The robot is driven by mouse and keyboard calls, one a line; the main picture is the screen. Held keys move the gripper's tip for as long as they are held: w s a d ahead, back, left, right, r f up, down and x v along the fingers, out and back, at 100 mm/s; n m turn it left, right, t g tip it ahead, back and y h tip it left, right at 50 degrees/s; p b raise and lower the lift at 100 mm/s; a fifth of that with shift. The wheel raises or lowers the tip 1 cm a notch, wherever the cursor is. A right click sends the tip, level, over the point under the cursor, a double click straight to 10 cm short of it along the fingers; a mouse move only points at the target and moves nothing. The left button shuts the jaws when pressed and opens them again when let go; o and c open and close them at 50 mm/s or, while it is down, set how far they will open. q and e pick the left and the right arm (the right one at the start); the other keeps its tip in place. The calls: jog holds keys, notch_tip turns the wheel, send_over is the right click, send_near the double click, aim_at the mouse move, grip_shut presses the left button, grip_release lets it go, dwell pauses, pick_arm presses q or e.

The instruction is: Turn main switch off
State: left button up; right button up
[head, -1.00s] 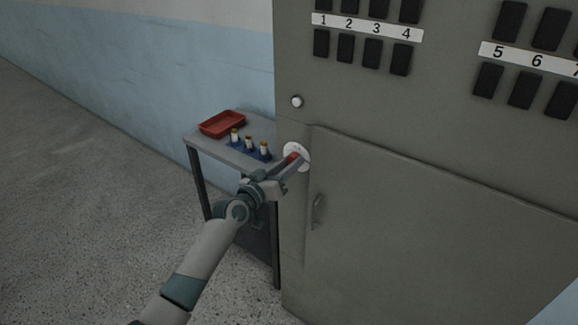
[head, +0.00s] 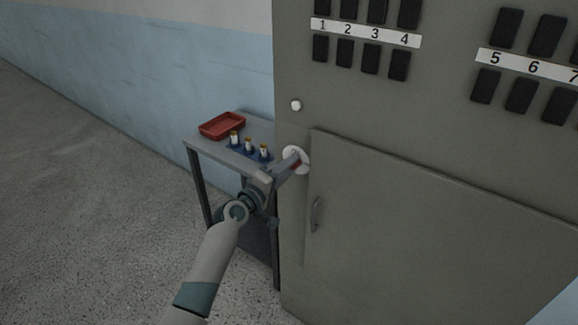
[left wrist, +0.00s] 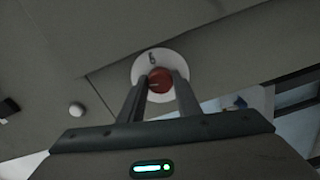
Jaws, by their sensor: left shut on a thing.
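The main switch is a red knob on a round white plate (head: 290,153) on the grey cabinet front. In the left wrist view the red knob (left wrist: 160,80) sits between the fingertips, with the white plate (left wrist: 146,66) behind it. My left gripper (head: 294,161) is shut on the red knob, and its fingers hide most of the knob in the head view. My right gripper is out of view.
The grey cabinet (head: 420,130) has numbered black switches above and a door handle (head: 317,214) below the knob. A small white button (head: 295,105) is above it. A side table (head: 200,147) holds a red tray (head: 222,125) and several small bottles.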

pick_arm(q)
jog(key=shift+n+p, duration=0.3)
jog(key=shift+n, duration=1)
jog(key=o, duration=1.1)
jog(key=shift+c, duration=0.2)
jog(key=shift+a, duration=0.1)
jog(key=b+v, duration=0.2)
jog(key=v, duration=1.5)
jog(key=shift+s+b, duration=0.15)
jog(key=shift+b, duration=0.15)
